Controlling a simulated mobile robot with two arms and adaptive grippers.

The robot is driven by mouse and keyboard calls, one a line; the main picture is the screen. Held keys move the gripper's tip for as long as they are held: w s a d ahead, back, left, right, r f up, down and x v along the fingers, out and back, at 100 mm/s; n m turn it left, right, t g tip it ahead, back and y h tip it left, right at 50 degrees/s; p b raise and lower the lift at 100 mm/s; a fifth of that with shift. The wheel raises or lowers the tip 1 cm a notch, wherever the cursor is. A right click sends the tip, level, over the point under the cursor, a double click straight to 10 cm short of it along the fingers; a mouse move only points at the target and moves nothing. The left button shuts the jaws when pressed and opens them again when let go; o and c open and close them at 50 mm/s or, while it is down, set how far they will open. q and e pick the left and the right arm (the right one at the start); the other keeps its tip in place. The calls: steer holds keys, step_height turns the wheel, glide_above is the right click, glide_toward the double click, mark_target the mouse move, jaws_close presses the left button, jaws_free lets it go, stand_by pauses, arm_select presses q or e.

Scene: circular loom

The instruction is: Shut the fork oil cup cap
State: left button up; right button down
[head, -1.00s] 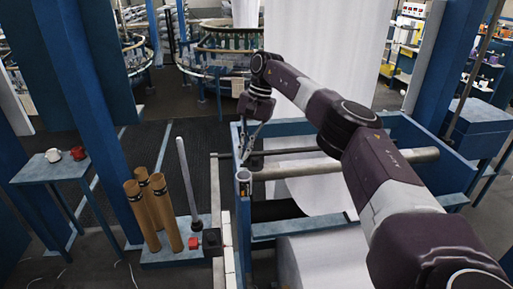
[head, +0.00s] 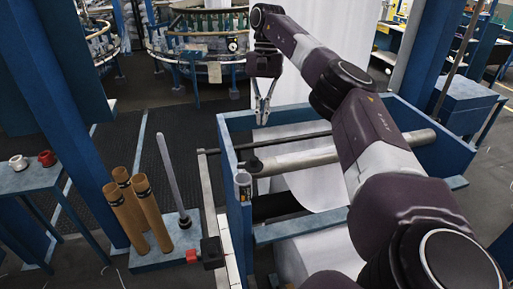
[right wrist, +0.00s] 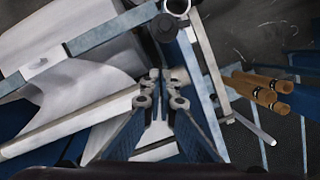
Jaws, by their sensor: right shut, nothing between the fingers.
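The small grey oil cup (head: 243,187) stands upright at the near left corner of the blue frame. Its round top also shows as a pale ring at the upper edge of the right wrist view (right wrist: 176,6). A dark round piece (right wrist: 163,28) sits beside the ring; I cannot tell whether it is the cap. My right gripper (head: 262,121) is shut and empty, above and beyond the cup in the head view, clear of it. My left gripper is not in view.
The blue frame (head: 225,150) holds a pale roller (head: 310,158) and white fabric. Brown tubes (head: 150,207) and a grey rod (head: 168,170) stand on a base at left. A side table (head: 25,180) carries a white and a red item.

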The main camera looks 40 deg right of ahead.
mark_target(250, 162)
arm_select(q)
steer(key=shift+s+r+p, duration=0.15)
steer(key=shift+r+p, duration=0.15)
steer(key=shift+p, duration=0.25)
arm_select(e)
steer(key=s+a+f, duration=0.2)
steer(key=a+f, duration=0.2)
steer(key=f, duration=0.3)
steer(key=shift+s+a+f, duration=0.2)
steer(key=shift+s+a, duration=0.15)
steer(key=shift+a, duration=0.05)
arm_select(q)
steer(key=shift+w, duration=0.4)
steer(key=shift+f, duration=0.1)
arm_select(e)
steer(key=shift+f+m, duration=0.1)
steer(key=shift+m, duration=0.2)
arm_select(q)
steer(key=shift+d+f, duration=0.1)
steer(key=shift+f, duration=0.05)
arm_select(e)
steer(key=shift+s+m, duration=0.2)
steer(key=shift+m, duration=0.2)
